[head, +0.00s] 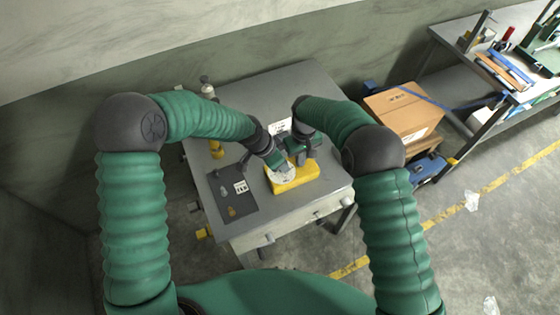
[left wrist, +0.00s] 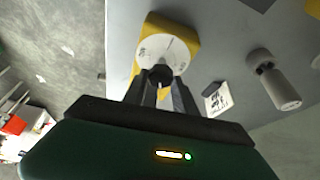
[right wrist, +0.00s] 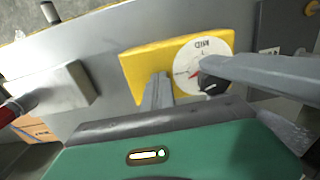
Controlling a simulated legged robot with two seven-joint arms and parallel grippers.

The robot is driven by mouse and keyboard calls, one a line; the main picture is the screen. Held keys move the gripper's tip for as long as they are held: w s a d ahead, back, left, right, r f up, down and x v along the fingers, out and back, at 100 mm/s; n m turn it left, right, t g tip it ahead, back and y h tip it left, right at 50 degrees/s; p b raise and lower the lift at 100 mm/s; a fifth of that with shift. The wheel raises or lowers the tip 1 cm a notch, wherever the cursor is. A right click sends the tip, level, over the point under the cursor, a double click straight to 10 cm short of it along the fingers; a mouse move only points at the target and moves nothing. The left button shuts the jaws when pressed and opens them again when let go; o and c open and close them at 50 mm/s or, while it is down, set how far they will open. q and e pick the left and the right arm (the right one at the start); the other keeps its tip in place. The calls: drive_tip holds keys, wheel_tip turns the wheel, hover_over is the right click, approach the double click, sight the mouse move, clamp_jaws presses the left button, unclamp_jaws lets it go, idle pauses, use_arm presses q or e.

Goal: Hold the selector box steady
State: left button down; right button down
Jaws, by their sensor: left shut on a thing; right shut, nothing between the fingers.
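The yellow selector box (head: 296,186) sits on the grey table in front of me, with a round white dial on its face. The dial (left wrist: 150,48) carries a black knob (left wrist: 160,75). My left gripper (left wrist: 161,84) is shut on the knob; its fingers hide part of it. In the right wrist view the box (right wrist: 140,70) shows beside the dial (right wrist: 190,70), with a grey finger lying across the knob. My right gripper (right wrist: 157,78) is shut and empty, its fingertips over the yellow box. I cannot tell whether they press on it.
A dark mat (head: 226,206) with small parts and a printed card lies left of the box. A cardboard box (head: 403,110) and a cluttered bench (head: 450,72) are at the right. The table's front right is clear.

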use_arm(q)
drive_tip(key=shift+d, duration=0.1)
drive_tip(key=c, duration=1)
unclamp_jaws()
drive_tip(key=v, duration=1.2)
